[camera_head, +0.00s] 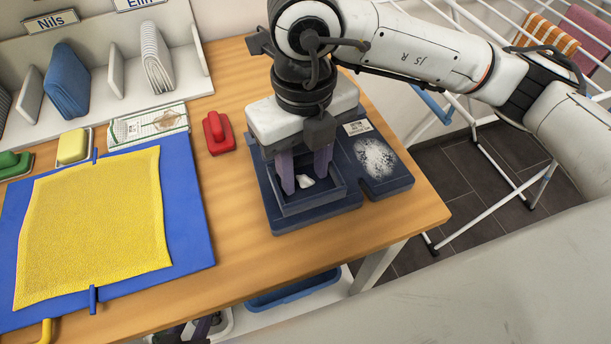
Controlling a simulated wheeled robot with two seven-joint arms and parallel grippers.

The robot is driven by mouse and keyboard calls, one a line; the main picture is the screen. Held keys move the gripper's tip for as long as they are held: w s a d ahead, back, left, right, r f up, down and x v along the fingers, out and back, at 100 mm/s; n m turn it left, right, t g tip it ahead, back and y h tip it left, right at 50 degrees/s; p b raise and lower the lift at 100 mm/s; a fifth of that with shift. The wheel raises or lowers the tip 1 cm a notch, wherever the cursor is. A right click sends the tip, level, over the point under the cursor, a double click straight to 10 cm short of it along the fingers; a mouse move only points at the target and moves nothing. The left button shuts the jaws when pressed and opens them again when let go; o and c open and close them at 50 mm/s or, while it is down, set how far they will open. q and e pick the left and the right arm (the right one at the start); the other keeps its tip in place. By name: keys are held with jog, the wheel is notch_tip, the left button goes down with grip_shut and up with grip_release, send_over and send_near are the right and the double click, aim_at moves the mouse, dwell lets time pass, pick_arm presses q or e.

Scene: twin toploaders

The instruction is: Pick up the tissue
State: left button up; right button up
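The tissue (306,182) is a small white crumpled piece inside the open dark blue tray (308,201) on the wooden table. My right gripper (304,176) points down into this tray. Its two purple fingers are apart, one to the left and one to the right of the tissue. I cannot tell whether either finger touches it.
A dark plate with a white speckled patch (375,157) adjoins the tray on the right. A red-handled block (217,132) stands to the left. A yellow cloth (95,225) lies on a blue board (190,220). A white drying rack (490,135) stands beyond the table's right edge.

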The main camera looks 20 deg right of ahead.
grip_shut()
jog(key=shift+r, duration=0.1)
